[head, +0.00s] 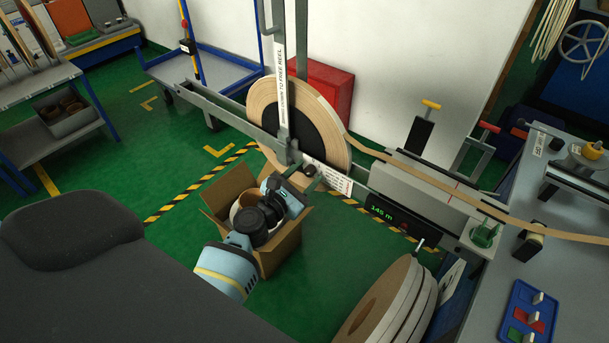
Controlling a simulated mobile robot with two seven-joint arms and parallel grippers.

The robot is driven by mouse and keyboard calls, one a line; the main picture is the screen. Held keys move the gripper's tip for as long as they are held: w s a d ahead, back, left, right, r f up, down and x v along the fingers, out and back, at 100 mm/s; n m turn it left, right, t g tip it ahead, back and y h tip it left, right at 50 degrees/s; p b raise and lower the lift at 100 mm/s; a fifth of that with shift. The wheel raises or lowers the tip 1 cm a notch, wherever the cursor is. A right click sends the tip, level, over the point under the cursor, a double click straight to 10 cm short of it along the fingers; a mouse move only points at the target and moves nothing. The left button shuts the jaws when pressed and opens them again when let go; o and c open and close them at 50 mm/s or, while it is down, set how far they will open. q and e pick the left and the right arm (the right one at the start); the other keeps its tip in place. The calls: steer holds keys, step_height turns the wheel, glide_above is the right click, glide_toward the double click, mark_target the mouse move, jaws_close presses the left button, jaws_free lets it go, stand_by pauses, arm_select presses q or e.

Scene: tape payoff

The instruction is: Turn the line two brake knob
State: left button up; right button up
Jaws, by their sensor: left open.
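The tape reel (262,103) hangs upright in its stand, with a dark hub behind a labelled vertical bar (283,85). A small dark round knob (309,170) sits at the lower middle of the reel, beside the foot of that bar; I cannot read a line number on it. My left gripper (311,184) reaches up from the lower left and is open close to this knob. I cannot tell whether its fingers touch or surround the knob. My right gripper is out of view.
An open cardboard box (281,247) stands on the floor under my left arm. A display reading 145 m (388,213) is on the rail at right. Stacked spare reels (386,306) stand at the lower right. A grey bench (562,262) with a blue tray (515,300) fills the right.

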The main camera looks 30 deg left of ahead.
arm_select(q)
steer(key=c, duration=1)
